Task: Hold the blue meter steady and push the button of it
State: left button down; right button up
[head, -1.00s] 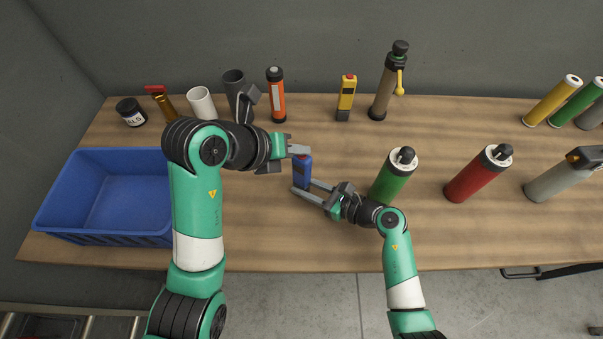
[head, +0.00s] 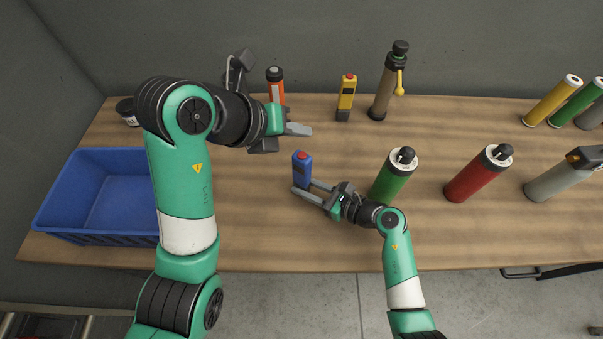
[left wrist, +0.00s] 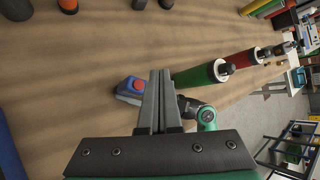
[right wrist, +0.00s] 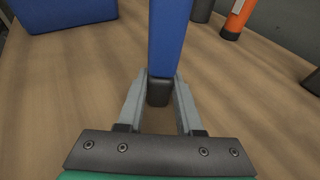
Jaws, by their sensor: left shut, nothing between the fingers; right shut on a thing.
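The blue meter (head: 302,170) stands upright on the table with a red button (head: 302,155) on its top. It also shows in the left wrist view (left wrist: 129,92), and its lower part fills the top middle of the right wrist view (right wrist: 169,40). My right gripper (head: 308,192) is shut on the meter low down, a finger on each side. My left gripper (head: 308,130) is shut and empty, above and behind the meter, apart from the button. In the left wrist view its fingers (left wrist: 158,80) are pressed together.
A yellow meter (head: 346,98) and a brown cylinder (head: 387,85) stand at the back. Green (head: 393,177) and red (head: 478,174) cylinders are on the right. A blue crate (head: 100,190) is at the left. The table between crate and meter is clear.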

pick_arm(q)
jog(key=shift+r, duration=0.7)
pick_arm(e)
jog(key=o, duration=1.1)
jog(key=shift+c, duration=0.2)
